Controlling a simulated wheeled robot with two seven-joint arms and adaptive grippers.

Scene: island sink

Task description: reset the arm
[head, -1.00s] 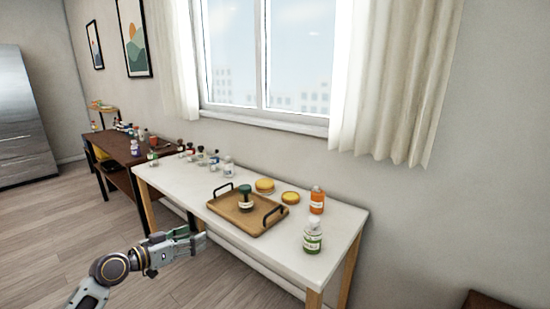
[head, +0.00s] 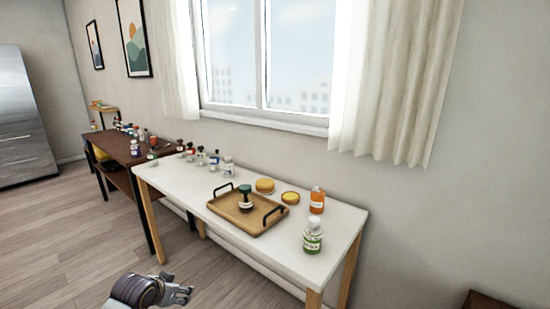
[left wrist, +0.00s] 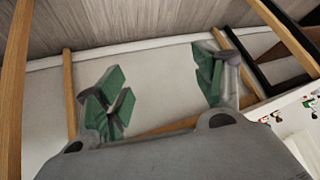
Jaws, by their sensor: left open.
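My left gripper (head: 180,291) is low at the bottom of the head view, in front of the white table and below its top. In the left wrist view its two green-padded fingers (left wrist: 160,92) are spread apart with nothing between them. Behind the fingers there are wooden table legs and the pale wall. My right gripper does not show in either view.
The white table (head: 178,179) holds a wooden tray (head: 269,224) with a dark-capped jar (head: 245,198) on it. An orange bottle (head: 317,200), a green-labelled bottle (head: 313,236) and several small bottles stand on the table. Floor (head: 80,250) is clear at left.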

